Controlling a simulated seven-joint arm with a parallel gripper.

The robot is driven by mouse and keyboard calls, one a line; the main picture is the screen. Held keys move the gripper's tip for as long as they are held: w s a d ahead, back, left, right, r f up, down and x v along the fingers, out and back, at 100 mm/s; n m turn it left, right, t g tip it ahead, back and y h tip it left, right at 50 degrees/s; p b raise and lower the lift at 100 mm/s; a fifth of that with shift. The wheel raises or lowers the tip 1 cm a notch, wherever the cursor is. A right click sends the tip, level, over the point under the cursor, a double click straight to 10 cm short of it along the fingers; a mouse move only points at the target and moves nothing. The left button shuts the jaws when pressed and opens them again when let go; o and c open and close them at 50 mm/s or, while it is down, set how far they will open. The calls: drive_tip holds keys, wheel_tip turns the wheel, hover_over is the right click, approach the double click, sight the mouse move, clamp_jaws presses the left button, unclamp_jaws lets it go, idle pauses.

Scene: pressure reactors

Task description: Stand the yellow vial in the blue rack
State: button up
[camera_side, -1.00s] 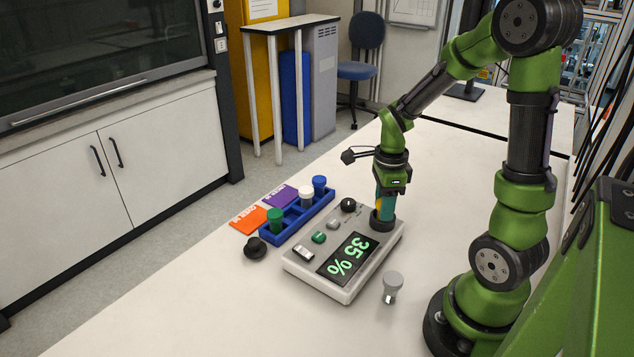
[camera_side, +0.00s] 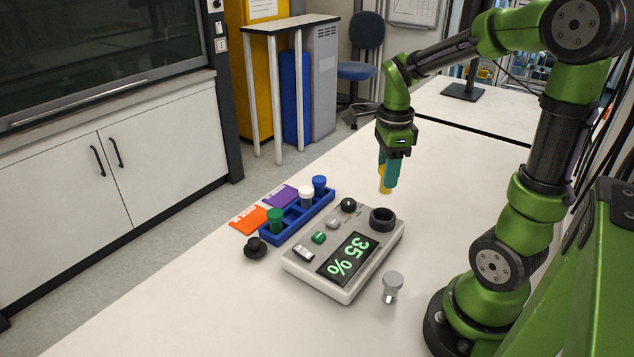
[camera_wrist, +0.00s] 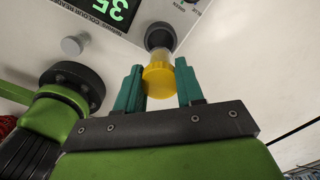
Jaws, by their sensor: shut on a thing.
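The yellow vial (camera_side: 384,178) is held between the teal fingers of my gripper (camera_side: 389,172), in the air above and behind the colour reader. In the wrist view its yellow cap (camera_wrist: 158,80) sits between the two fingertips of my gripper (camera_wrist: 160,88), with its clear body pointing away. The blue rack (camera_side: 297,217) lies on the bench left of the reader. It holds a green-capped vial (camera_side: 275,220), a white-capped vial (camera_side: 306,195) and a blue-capped vial (camera_side: 319,187). A slot between the green and white caps looks empty.
The reader (camera_side: 345,255) shows "35 %" and its dark round well (camera_side: 382,219) is empty. A grey-capped vial (camera_side: 392,286) stands in front of it. A black knob-like object (camera_side: 255,248) sits by the rack's near end. Orange (camera_side: 248,220) and purple (camera_side: 280,196) cards lie behind the rack.

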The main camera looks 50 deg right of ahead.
drive_tip(key=shift+w+a+f+n, duration=1.3)
drive_tip(key=shift+w+f+n, duration=0.35)
drive_tip(key=shift+w, duration=1.75)
drive_tip(key=shift+w+a+f+n, duration=1.25)
drive_tip(key=shift+w+f+n, duration=0.3)
drive_tip(key=shift+w, duration=1.8)
drive_tip(key=shift+w+a+f+n, duration=1.3)
drive_tip(key=shift+w+f+n, duration=0.35)
drive_tip(key=shift+w, duration=1.75)
drive_tip(key=shift+f, duration=0.1)
drive_tip(key=shift+f, duration=1.25)
drive_tip(key=shift+f, duration=0.3)
drive_tip(key=o, duration=1.1)
drive_tip(key=shift+o, duration=0.5)
